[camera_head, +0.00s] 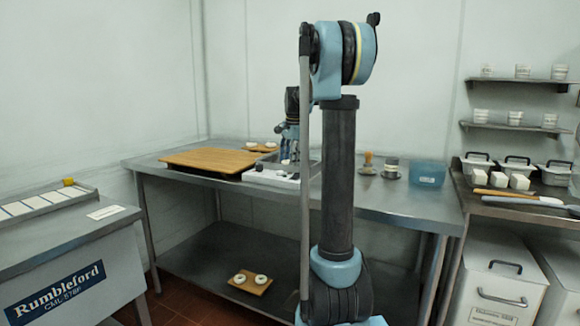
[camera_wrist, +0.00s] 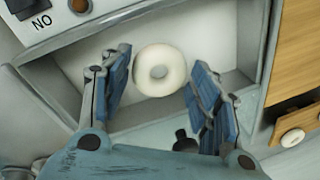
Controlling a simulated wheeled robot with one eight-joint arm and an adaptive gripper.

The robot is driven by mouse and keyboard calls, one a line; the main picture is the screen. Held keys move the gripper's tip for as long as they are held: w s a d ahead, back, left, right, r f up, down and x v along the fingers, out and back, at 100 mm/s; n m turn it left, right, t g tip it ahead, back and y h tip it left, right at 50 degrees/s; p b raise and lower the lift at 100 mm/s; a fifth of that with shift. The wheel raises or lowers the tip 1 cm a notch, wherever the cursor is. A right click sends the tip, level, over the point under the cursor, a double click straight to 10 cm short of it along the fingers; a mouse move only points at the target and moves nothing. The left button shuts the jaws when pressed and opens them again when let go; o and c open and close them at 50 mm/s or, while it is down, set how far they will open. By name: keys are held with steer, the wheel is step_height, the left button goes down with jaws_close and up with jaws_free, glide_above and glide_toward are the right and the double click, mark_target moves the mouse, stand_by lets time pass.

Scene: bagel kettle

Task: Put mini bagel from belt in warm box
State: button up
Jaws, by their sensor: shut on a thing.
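A pale mini bagel (camera_wrist: 160,70) sits between the fingertips of my gripper (camera_wrist: 162,72) in the wrist view, with its hole facing the camera. The blue-padded fingers are shut on it, one on each side. Below it is a grey-walled recess with a white floor (camera_wrist: 222,52); I cannot tell how high the bagel is above that floor. In the head view my gripper (camera_head: 289,150) points down over the white-and-grey unit (camera_head: 270,178) on the steel table; the bagel is not clear there. I cannot tell which thing is the belt or the warm box.
A wooden board (camera_head: 210,158) lies left of the unit. Small boards with bagels sit behind it (camera_head: 262,148) and on the lower shelf (camera_head: 250,283). A blue tub (camera_head: 427,174) stands at the right.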

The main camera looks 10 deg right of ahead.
step_height(320, 180, down, 2)
steer(key=shift+f, duration=0.2)
steer(key=o, duration=1)
steer(key=shift+s, duration=0.1)
steer(key=shift+r, duration=0.1)
steer(key=r, duration=0.4)
steer(key=s+r, duration=0.1)
steer(key=r, duration=0.3)
steer(key=s+r, duration=0.1)
steer(key=r, duration=0.2)
steer(key=shift+d+r, duration=0.4)
